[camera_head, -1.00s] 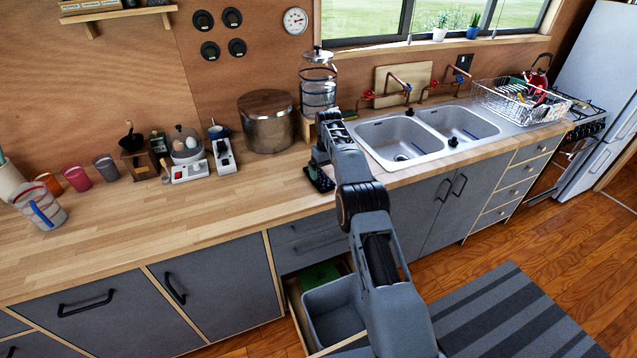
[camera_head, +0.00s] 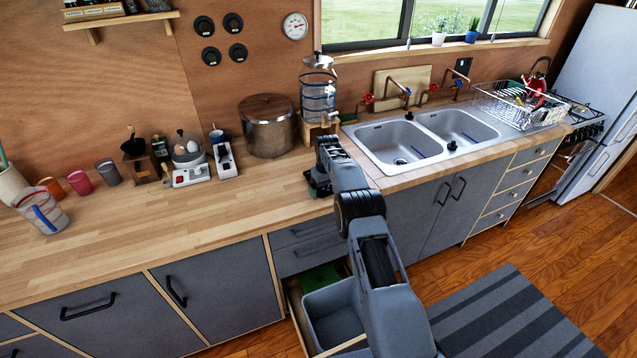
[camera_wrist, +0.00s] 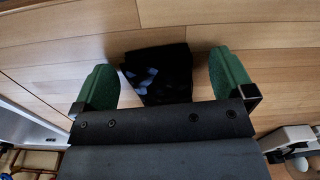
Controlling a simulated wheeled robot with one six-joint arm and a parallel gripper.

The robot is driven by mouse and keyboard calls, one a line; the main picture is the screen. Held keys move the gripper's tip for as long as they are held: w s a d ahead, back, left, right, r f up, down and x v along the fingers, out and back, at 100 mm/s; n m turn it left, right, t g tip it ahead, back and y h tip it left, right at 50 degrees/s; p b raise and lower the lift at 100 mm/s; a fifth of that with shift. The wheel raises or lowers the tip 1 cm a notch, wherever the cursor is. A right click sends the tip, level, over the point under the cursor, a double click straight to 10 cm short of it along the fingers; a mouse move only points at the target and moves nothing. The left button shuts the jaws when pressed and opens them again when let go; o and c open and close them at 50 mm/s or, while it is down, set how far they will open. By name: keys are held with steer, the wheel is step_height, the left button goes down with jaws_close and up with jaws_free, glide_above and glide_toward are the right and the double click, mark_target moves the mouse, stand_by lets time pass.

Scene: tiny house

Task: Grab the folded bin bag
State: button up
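The folded bin bag (camera_wrist: 158,74) is a small dark, nearly black bundle with a few blue-grey patches, lying on the wooden counter in the wrist view. My gripper (camera_wrist: 165,80) is open, with one green finger on each side of it and a gap to each. Its lower part is hidden behind the gripper body. In the head view my gripper (camera_head: 320,180) is low over the counter, in front of the water dispenser and left of the sink. There it largely hides the bag.
A large metal pot (camera_head: 268,135) and the glass dispenser (camera_head: 318,95) stand behind my gripper. The double sink (camera_head: 400,142) is to the right. Below, a drawer with a grey bin (camera_head: 335,312) stands open.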

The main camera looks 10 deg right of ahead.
steer(key=c, duration=1)
